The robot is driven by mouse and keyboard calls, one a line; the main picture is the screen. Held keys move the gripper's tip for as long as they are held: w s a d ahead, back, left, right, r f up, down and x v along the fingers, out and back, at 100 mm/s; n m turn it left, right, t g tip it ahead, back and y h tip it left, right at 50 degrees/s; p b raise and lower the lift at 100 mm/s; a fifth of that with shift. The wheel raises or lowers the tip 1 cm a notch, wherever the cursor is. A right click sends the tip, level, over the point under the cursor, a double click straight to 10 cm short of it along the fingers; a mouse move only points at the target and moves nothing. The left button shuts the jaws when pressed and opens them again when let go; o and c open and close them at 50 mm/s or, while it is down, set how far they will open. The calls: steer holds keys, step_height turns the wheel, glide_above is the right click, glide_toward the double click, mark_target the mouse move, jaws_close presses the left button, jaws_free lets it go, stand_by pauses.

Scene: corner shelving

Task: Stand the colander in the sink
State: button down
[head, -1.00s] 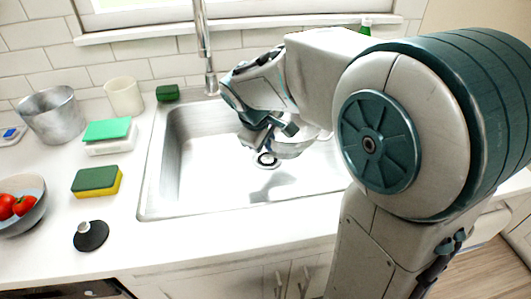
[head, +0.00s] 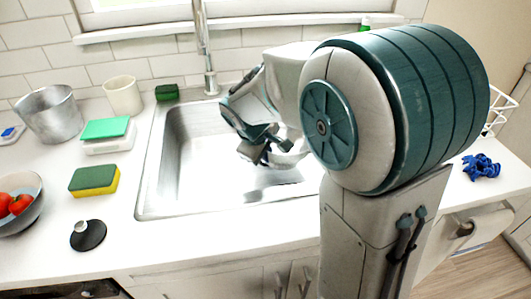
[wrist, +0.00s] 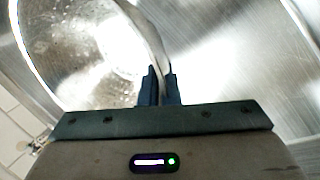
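The sink (head: 185,185) is a steel basin set in the white counter, with its tap (head: 206,60) behind it. My gripper (head: 262,152) is over the basin, pointing down. In the wrist view my gripper's two dark fingers (wrist: 161,88) are closed on the rim of the colander (wrist: 95,50), a shiny metal bowl with small holes. In the head view the colander (head: 287,160) shows only in part behind my gripper, over the basin. A shadow lies on the basin floor below it. I cannot tell whether it touches the floor.
Left of the sink are a sponge (head: 94,180), a black stopper (head: 88,235), a green-topped box (head: 106,133), a metal pot (head: 48,113), a cream cup (head: 123,96) and a tomato bowl (head: 30,205). A blue bundle (head: 482,167) lies right. The basin's left part is clear.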

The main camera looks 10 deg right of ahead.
steer(key=shift+f, duration=0.35)
steer(key=c, duration=1.7)
jaws_free()
steer(key=shift+r, duration=0.1)
steer(key=shift+r, duration=0.25)
steer(key=p+v, duration=0.2)
steer(key=v, duration=1)
steer(key=shift+r, duration=0.3)
